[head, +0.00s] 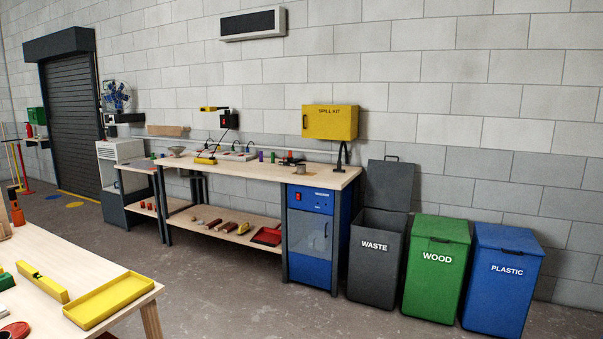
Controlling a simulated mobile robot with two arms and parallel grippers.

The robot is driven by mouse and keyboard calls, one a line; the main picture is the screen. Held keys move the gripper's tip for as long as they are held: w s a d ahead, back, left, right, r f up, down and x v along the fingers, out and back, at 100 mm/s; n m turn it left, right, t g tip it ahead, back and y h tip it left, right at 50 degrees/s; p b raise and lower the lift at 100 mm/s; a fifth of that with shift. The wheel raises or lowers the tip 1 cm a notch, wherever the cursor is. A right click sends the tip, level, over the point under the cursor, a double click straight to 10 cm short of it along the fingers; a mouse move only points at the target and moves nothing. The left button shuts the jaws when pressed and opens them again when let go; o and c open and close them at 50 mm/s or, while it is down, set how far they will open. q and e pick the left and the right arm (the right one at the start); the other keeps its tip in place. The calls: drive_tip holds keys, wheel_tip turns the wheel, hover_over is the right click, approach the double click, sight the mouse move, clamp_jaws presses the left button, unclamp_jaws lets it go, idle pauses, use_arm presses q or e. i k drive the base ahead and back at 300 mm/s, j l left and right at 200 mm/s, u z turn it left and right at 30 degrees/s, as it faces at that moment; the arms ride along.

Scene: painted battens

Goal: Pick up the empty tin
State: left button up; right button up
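I cannot pick out the empty tin for certain. A small short tan-grey object (299,171) stands near the right end of the long wooden workbench (325,176); it may be a tin, but it is too small to tell or to see inside. Neither of my grippers is in view.
Three bins stand right of the bench: grey waste (374,275) with its lid up, green wood (436,285) and blue plastic (503,290), both shut. A near table (70,250) with a yellow tray (110,299) fills the lower left. The floor between is clear.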

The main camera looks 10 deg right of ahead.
sight(300, 168)
drive_tip(key=i+z, duration=0.25)
drive_tip(key=i, duration=2.8)
